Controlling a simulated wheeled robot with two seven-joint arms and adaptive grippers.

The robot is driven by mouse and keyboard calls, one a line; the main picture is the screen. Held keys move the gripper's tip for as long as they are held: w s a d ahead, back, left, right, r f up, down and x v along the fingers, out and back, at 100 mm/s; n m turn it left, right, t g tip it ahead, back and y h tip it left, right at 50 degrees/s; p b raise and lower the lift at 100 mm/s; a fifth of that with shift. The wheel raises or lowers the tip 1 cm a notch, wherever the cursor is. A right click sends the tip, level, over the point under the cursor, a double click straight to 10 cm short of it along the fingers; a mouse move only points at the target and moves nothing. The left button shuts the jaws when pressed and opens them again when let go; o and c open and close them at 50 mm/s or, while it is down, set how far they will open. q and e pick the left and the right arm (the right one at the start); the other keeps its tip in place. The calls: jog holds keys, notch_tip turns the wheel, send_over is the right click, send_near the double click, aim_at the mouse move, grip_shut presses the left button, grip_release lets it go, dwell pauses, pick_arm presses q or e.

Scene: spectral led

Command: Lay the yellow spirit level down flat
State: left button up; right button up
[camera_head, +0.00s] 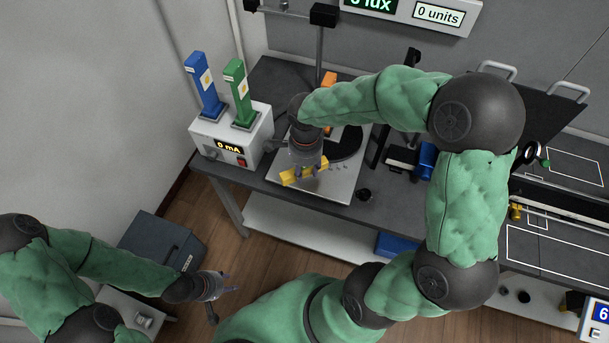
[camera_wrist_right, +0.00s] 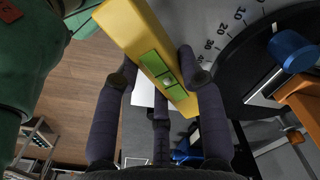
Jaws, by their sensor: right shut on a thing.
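The yellow spirit level (camera_head: 289,178) is in the grasp of my right gripper (camera_head: 304,169), above the front of the pale instrument plate (camera_head: 338,187). In the right wrist view the level (camera_wrist_right: 133,29) runs at a slant between the fingers of my right gripper (camera_wrist_right: 158,82); its green vial windows (camera_wrist_right: 159,69) face the camera. The fingers are shut on its sides. The head view does not clearly show whether it touches the plate. My left gripper (camera_head: 224,287) is low at the left, over the floor, empty, with its fingers apart.
A dark round dial shows on the plate; its scale (camera_wrist_right: 225,35) is right of the level in the wrist view. A white power box (camera_head: 235,135) with blue and green blocks stands left. An orange part (camera_head: 329,88) stands behind. A blue object (camera_head: 426,158) is right.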

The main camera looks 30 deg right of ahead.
aim_at(304, 175)
jog(key=shift+w+f+b, duration=0.2)
jog(key=shift+f+b, duration=0.25)
jog(key=shift+f, duration=1.3)
jog(key=shift+f, duration=0.1)
jog(key=o, duration=1.2)
jog(key=shift+r, duration=0.2)
notch_tip(304, 175, up, 12)
jog(key=p, duration=0.3)
jog(key=shift+f+p, duration=0.1)
jog(key=shift+p, duration=0.2)
jog(key=shift+a, duration=0.1)
